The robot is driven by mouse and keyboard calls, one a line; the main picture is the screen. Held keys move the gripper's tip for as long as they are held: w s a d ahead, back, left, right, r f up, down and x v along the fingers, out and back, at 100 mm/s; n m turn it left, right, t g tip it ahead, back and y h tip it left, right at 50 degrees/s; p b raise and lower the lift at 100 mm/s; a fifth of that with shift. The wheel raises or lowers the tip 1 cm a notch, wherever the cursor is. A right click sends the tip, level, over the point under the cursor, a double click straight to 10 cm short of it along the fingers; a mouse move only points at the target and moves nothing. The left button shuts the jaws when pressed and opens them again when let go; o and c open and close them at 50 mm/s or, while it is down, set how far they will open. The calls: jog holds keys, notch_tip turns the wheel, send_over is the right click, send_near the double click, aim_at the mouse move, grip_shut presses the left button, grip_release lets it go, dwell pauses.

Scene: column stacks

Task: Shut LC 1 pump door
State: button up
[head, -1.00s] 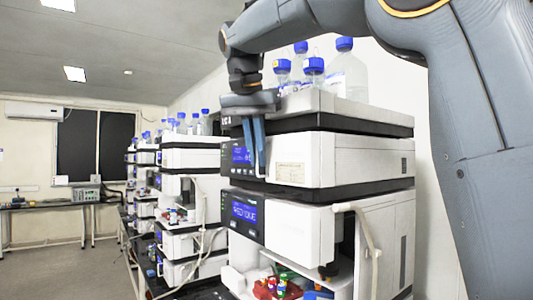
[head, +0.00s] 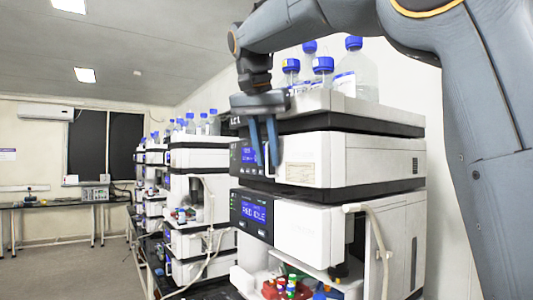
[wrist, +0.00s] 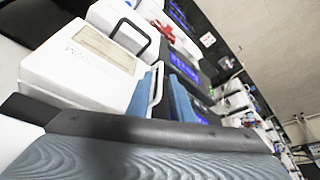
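The nearest instrument stack (head: 330,160) stands at the right in the head view. Its middle white unit (head: 375,162) has a paper label and a blue display. I cannot read the stack's name clearly. My gripper (head: 264,160) hangs down in front of this unit, its two blue fingers apart. In the wrist view a white handle (wrist: 156,88) shows between the fingers (wrist: 162,75), beside the white labelled panel (wrist: 85,60). I cannot tell whether the fingers touch the handle. Whether the panel stands ajar is unclear, as the fingers cover part of its edge.
Below is a unit with a lit display (head: 253,210) and an open bay holding coloured caps (head: 290,285). Blue-capped bottles (head: 322,75) stand on top. More stacks (head: 190,190) line the left, with loose tubing. The floor (head: 75,270) at the left is clear.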

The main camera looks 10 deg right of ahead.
jog(key=b+v, duration=0.1)
jog(key=v, duration=0.6)
jog(key=shift+r, duration=0.4)
jog(key=shift+s, duration=0.15)
